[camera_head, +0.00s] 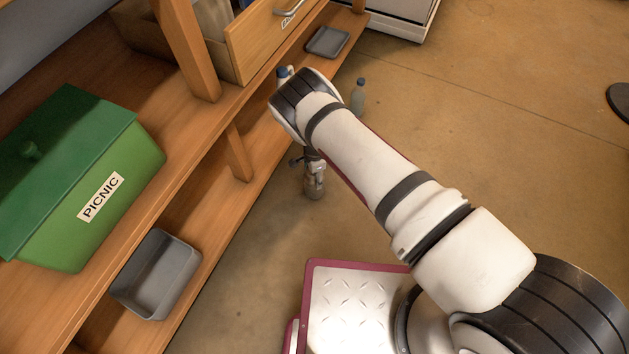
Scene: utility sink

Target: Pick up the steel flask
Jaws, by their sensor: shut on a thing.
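My gripper (314,170) hangs below the wrist near the middle of the view, mostly hidden by my arm. It is shut on the steel flask (314,189), a small grey metallic body showing just under the fingers. The flask looks roughly upright, in front of the wooden shelf's edge and over the brown floor. I cannot tell whether its base touches the floor. Its upper part is hidden by the gripper.
A bottle with a blue cap (358,97) stands on the floor beyond my arm. Another blue cap (283,73) shows behind my wrist. The wooden shelf unit (238,152) holds a green PICNIC box (135,165), a grey bin (160,275) and a grey tray (328,41).

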